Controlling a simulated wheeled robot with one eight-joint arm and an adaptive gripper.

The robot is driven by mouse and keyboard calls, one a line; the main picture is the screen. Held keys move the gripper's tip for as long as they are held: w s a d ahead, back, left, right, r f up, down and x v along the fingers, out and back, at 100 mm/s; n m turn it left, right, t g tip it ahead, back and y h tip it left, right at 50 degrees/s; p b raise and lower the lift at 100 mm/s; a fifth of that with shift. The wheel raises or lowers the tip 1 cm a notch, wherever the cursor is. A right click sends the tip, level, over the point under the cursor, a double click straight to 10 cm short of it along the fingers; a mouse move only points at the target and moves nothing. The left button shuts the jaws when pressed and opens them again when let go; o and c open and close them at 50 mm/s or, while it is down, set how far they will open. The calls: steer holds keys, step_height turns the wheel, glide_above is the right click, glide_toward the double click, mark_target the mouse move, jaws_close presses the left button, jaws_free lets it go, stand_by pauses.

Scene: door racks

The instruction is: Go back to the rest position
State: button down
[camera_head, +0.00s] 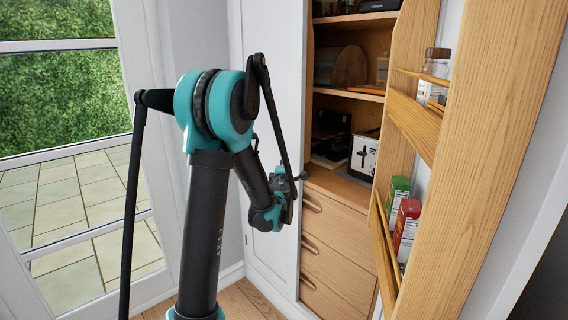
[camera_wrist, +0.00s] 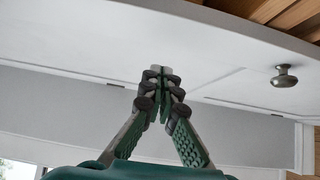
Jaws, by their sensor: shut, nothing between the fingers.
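My gripper (camera_wrist: 161,75) shows in the wrist view with its two fingers together and nothing between them. It points at a white door panel (camera_wrist: 110,40), which fills most of that view. I cannot tell whether the fingertips touch the panel. A round metal knob (camera_wrist: 284,77) sits on the panel to the right of my fingers, apart from them. In the head view my arm reaches forward to the white door (camera_head: 270,60), beside the open cupboard, and the gripper's tips are mostly hidden behind my own arm.
The open cupboard has wooden shelves (camera_head: 345,91) with several items and drawers (camera_head: 335,235) below. A glass door (camera_head: 70,150) is at left.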

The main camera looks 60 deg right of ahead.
steer(key=s+a, duration=0.3)
steer(key=s, duration=0.2)
steer(key=shift+s+a, duration=0.25)
steer(key=shift+s, duration=0.1)
